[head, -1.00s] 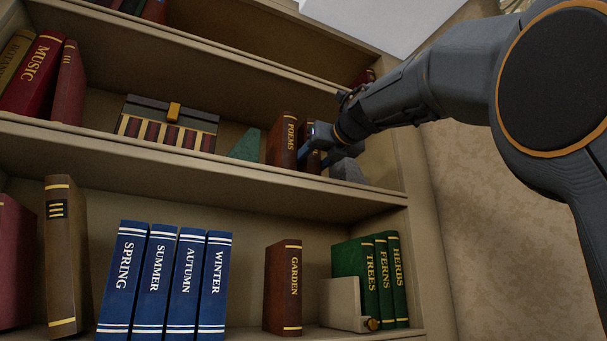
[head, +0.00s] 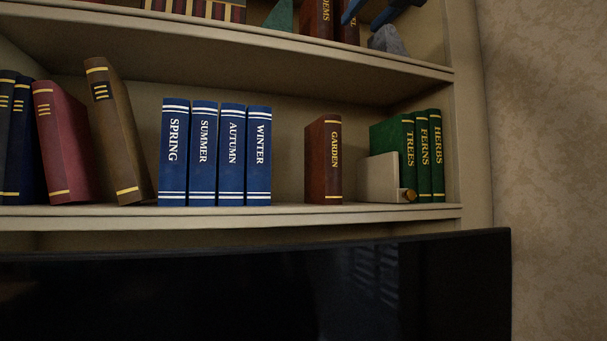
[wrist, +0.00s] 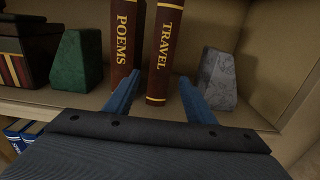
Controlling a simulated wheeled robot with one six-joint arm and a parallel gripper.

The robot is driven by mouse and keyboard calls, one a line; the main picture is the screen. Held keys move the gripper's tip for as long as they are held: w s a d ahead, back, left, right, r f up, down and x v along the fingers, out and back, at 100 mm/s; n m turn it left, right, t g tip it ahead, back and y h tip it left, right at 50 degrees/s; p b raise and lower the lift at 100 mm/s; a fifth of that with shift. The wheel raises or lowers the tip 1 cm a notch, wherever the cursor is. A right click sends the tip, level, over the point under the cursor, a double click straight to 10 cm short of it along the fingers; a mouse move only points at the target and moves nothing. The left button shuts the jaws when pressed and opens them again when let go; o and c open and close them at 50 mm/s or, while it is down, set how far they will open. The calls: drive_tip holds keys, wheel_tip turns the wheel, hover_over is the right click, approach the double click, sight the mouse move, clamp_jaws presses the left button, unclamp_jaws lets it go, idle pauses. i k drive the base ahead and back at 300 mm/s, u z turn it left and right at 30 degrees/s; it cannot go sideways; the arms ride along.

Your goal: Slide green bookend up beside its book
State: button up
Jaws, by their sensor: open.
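The green bookend (wrist: 77,62), a sloped wedge, stands upright on the shelf left of the red-brown POEMS book (wrist: 125,40), with a narrow gap between them. The TRAVEL book (wrist: 165,50) stands right of POEMS, slightly apart from it. My gripper (wrist: 158,88) is open and empty, its blue fingers pointing at the lower part of TRAVEL, one tip to each side. In the head view the green bookend (head: 280,16) and POEMS (head: 318,18) are cut off by the top edge, and only my fingertips (head: 372,14) show.
A grey stone bookend (wrist: 217,78) stands right of TRAVEL, near the cabinet's side wall. A dark striped box (wrist: 28,50) stands left of the green bookend. The shelf below holds blue season books (head: 215,150), GARDEN (head: 323,160), a cream bookend (head: 380,178) and green books (head: 424,155).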

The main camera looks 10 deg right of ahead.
sight(281, 18)
drive_tip(key=k, duration=1)
